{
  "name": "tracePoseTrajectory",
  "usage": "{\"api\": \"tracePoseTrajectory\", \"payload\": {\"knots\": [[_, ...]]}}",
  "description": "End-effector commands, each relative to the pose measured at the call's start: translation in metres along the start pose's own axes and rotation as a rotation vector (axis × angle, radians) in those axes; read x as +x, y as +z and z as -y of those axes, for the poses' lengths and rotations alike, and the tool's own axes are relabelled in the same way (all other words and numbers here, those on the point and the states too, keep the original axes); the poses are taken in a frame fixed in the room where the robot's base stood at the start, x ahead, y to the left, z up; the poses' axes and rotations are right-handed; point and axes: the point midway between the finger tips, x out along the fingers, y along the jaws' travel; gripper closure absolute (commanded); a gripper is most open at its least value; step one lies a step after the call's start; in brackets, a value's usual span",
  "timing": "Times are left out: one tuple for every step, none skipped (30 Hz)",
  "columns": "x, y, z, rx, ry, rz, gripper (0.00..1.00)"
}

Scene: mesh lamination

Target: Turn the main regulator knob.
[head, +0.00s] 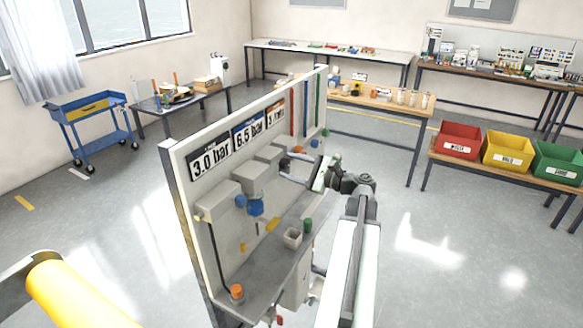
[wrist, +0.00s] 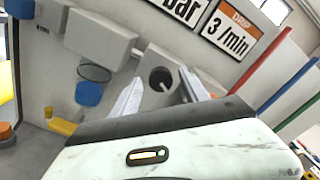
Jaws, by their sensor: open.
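An upright pale panel (head: 215,150) carries pressure signs, grey boxes and fittings. In the wrist view a dark round knob-like part (wrist: 160,80) on the panel shows between my fingertips. It also shows in the head view (head: 284,163), close to my gripper (head: 292,173). My gripper (wrist: 161,88) is open, with one pale finger on either side of that part; contact cannot be told. No label shows which one is the main regulator knob.
A grey shelf (head: 262,262) juts from the panel's foot, holding a small white cup (head: 292,238) and a green cylinder (head: 308,226). Open floor lies right of the panel.

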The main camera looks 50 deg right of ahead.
Motion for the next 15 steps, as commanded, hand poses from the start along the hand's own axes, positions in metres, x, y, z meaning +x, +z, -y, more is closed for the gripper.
{"api": "tracePoseTrajectory", "payload": {"knots": [[-0.001,0.000,0.000,0.000,-0.001,0.000,0.47],[-0.002,0.000,0.000,0.000,-0.001,0.000,0.47],[-0.005,0.000,0.000,0.000,-0.001,-0.001,0.47],[-0.009,0.000,0.000,0.000,-0.002,-0.001,0.47],[-0.015,0.000,0.001,0.000,-0.003,-0.002,0.47],[-0.022,0.000,0.000,0.000,-0.003,-0.002,0.47],[-0.029,0.000,0.000,0.000,-0.003,-0.002,0.47],[-0.035,0.000,0.000,0.000,-0.004,-0.003,0.47],[-0.043,0.000,0.000,0.000,-0.003,-0.002,0.47],[-0.049,0.000,0.000,0.000,-0.003,-0.002,0.47],[-0.055,0.000,0.000,0.000,-0.003,-0.003,0.47],[-0.061,0.000,0.000,0.000,-0.002,-0.002,0.47],[-0.066,0.000,0.000,0.000,-0.002,-0.002,0.47],[-0.070,0.000,0.000,0.000,-0.002,-0.002,0.47],[-0.073,0.000,0.000,0.000,-0.001,-0.002,0.47]]}}
